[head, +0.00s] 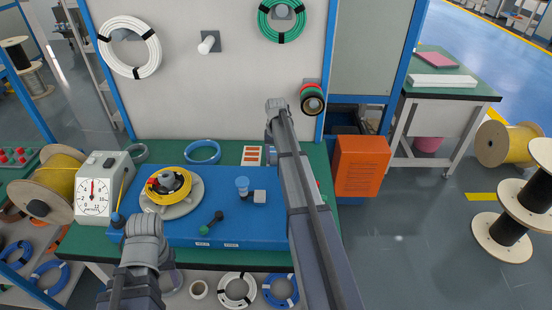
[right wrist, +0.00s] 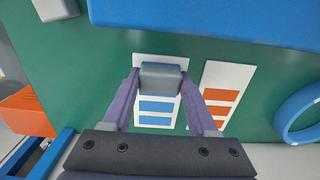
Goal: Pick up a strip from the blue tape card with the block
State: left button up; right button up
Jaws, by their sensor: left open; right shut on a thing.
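In the right wrist view my right gripper (right wrist: 160,80) has its two purple fingers closed on the sides of a small grey block (right wrist: 161,77). The block is over the top part of the white card with blue strips (right wrist: 139,57). Two blue strips (right wrist: 157,106) show below the block; the place above them is covered by it. I cannot tell if block and card touch. In the head view my right arm hides this card and the fingers. My left gripper (head: 143,226) is open, at the front left of the bench, near the blue panel's edge.
A card with orange strips (right wrist: 219,95) lies beside the blue one on the green bench top; it also shows in the head view (head: 251,155). A blue cable ring (head: 203,151) lies nearby. The blue panel (head: 225,230) carries a yellow spool (head: 170,186).

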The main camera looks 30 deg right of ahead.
notch_tip(320, 180, up, 7)
jog(key=p, duration=0.6)
jog(key=shift+r, duration=0.15)
